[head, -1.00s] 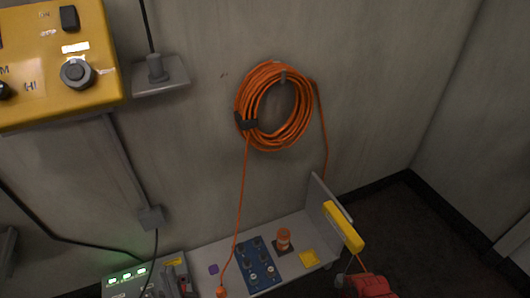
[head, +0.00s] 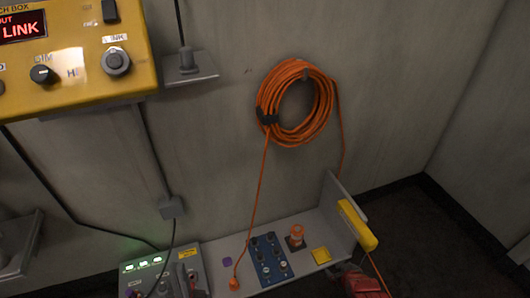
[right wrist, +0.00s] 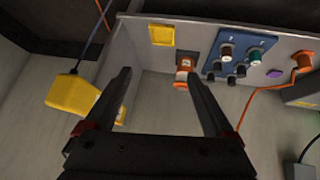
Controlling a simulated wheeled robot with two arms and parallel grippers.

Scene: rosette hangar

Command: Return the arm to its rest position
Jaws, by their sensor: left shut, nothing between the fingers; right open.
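My right gripper (right wrist: 159,78) shows in the right wrist view with its two dark fingers wide apart. Nothing is between them. Beyond its fingers is the grey shelf (right wrist: 140,50), upside down in this view, with a yellow square and an orange cylinder. A yellow block (right wrist: 75,95) on a cord is left of the left finger; I cannot tell whether they touch. In the head view I make out neither gripper for sure. A red shape (head: 360,281) is cut off at the bottom edge, and I cannot tell what it is. My left gripper is not in view.
In the head view, an orange cable coil (head: 297,103) hangs on the wall. The yellow control box (head: 75,60) is upper left. The shelf carries a blue knob panel (head: 270,260), an orange cylinder (head: 296,237) and a green-lit unit (head: 150,275). Bare wall lies right of the coil.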

